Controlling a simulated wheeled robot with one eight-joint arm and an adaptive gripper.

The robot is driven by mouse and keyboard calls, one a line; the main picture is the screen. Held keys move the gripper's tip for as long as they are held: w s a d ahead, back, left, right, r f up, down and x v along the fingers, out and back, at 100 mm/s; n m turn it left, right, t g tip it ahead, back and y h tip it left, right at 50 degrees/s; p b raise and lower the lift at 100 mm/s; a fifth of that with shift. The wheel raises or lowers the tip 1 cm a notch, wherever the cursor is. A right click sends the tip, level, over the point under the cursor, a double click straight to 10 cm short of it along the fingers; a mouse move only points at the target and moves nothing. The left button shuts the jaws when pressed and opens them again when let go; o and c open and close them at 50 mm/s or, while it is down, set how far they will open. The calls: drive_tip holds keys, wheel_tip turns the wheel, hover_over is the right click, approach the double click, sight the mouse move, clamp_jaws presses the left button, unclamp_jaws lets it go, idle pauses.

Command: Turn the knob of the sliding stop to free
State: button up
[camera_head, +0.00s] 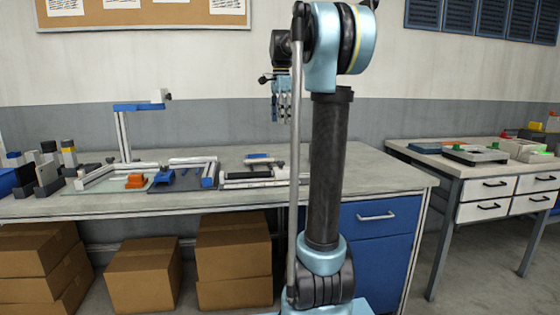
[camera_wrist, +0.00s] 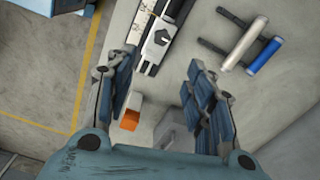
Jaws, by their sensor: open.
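In the wrist view a pale rail runs down from the top, with a white sliding block (camera_wrist: 155,48) on it. A small dark angular knob (camera_wrist: 163,36) sits on top of this block, which looks like the sliding stop. No free or locked marking is readable. My gripper (camera_wrist: 163,64) is open and empty, its fingers spread on either side below the block, apart from the knob. In the head view my gripper (camera_head: 282,115) hangs fingers down above the back of the workbench. A dark and white rail fixture (camera_head: 250,181) lies below it; the knob cannot be made out there.
An orange piece (camera_wrist: 130,120) and a grey block (camera_wrist: 170,130) are nearby. A blue-armed stand (camera_head: 126,130) rises from the workbench (camera_head: 385,180) at left; its right end is clear.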

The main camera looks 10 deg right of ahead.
approach(281, 163)
drive_tip(key=f, duration=0.2)
drive_tip(key=w+f, duration=0.1)
drive_tip(key=f, duration=0.5)
drive_tip(key=shift+w+d+f, duration=0.1)
drive_tip(key=shift+w, duration=0.3)
drive_tip(key=c, duration=1.1)
